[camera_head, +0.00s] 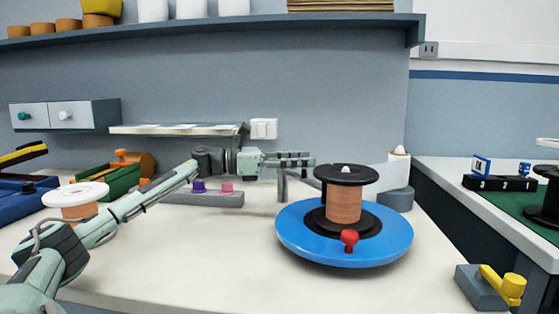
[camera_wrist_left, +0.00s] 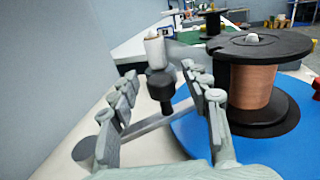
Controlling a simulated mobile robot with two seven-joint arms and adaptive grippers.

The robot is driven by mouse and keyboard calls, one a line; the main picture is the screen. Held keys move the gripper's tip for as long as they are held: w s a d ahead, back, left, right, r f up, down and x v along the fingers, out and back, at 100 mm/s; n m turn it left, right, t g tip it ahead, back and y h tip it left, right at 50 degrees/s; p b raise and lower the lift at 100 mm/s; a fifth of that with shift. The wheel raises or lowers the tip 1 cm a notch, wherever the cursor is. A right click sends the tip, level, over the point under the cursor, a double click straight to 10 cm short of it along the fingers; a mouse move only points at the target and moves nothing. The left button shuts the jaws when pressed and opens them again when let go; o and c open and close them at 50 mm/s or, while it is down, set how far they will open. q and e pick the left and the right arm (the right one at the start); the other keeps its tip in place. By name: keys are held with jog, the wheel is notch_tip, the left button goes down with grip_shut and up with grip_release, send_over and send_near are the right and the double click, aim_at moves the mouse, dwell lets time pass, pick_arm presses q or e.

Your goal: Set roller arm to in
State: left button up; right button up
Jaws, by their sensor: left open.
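The roller arm (camera_wrist_left: 150,128) shows in the left wrist view as a grey bar running from a round base at lower left toward the blue turntable (camera_wrist_left: 192,132). An upright black roller (camera_wrist_left: 160,90) stands on it, left of the copper spool (camera_wrist_left: 253,85). My left gripper (camera_wrist_left: 160,74) is open, with a finger on either side of the roller; I cannot tell whether either touches it. In the head view my left gripper (camera_head: 297,160) is left of the spool (camera_head: 344,204), above a grey post (camera_head: 282,188); the roller is not clear there. My right gripper is not in view.
The blue turntable (camera_head: 300,236) has a red knob (camera_head: 349,238) at its front. A white cone (camera_wrist_left: 155,48) stands behind the roller. A purple and pink button block (camera_head: 202,197) lies left, a yellow crank (camera_head: 510,286) at front right. The front middle of the table is clear.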

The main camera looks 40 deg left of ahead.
pick_arm(q)
jog(key=v, duration=1.1)
jog(key=shift+s+a, duration=0.1)
jog(key=shift+s, duration=0.05)
dwell(0.5)
